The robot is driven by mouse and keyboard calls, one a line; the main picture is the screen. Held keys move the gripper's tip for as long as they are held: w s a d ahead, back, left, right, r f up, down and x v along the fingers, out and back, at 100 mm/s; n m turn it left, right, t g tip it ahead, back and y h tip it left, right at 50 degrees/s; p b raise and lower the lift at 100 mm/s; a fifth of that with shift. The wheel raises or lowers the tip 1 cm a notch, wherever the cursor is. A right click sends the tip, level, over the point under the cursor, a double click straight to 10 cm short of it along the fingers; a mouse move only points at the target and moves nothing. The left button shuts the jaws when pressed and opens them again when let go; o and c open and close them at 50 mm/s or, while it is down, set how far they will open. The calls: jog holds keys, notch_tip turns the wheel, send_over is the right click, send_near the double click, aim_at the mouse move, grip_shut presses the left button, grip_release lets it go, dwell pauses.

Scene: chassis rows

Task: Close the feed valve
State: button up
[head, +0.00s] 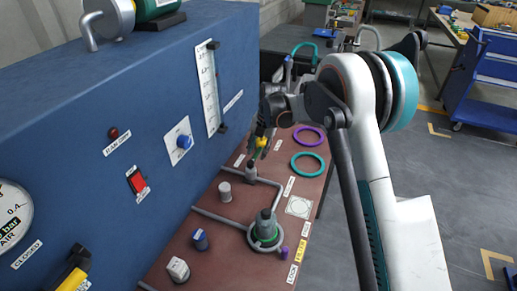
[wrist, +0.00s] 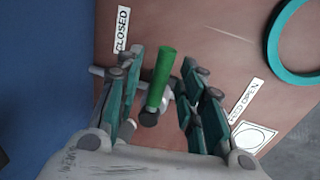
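The feed valve has a green lever (wrist: 163,75), which lies between my gripper's fingers in the wrist view. Its grey pivot end (wrist: 149,117) is nearer my palm, with a grey pipe behind. A CLOSED label (wrist: 123,29) is at upper left and a FEED OPEN label (wrist: 246,101) is at right. My gripper (wrist: 163,62) is open, with a finger on each side of the lever and visible gaps.
A tall blue panel (head: 100,110) stands close on the left. A purple ring (head: 309,128) and a teal ring (head: 307,173) lie right of the valve. A green-banded fitting (head: 266,228), grey pipes and several knobs stand on the brown deck nearer me.

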notch_tip(320, 180, up, 12)
jog(key=d, duration=0.2)
jog(key=shift+s, duration=0.4)
jog(key=shift+d, duration=0.15)
jog(key=s+d+r+m+t, duration=0.2)
jog(key=s+d+r+m, duration=0.45)
jog(key=s+m, duration=0.2)
jog(key=s+d+r+m+t, duration=0.1)
jog(key=s+d+r+m, duration=0.55)
jog(key=s, duration=0.25)
jog(key=s+d+f+m+t+h, duration=0.1)
jog(key=s+d+m, duration=0.3)
jog(key=s+m, duration=0.4)
jog(key=s+d+f+m+t+h, duration=0.1)
jog(key=s+d+f+m+t, duration=0.1)
jog(key=s+m, duration=0.6)
jog(key=s+d, duration=0.1)
jog(key=s, duration=0.4)
jog(key=shift+d+f+m, duration=0.2)
jog(key=shift+d+m, duration=0.2)
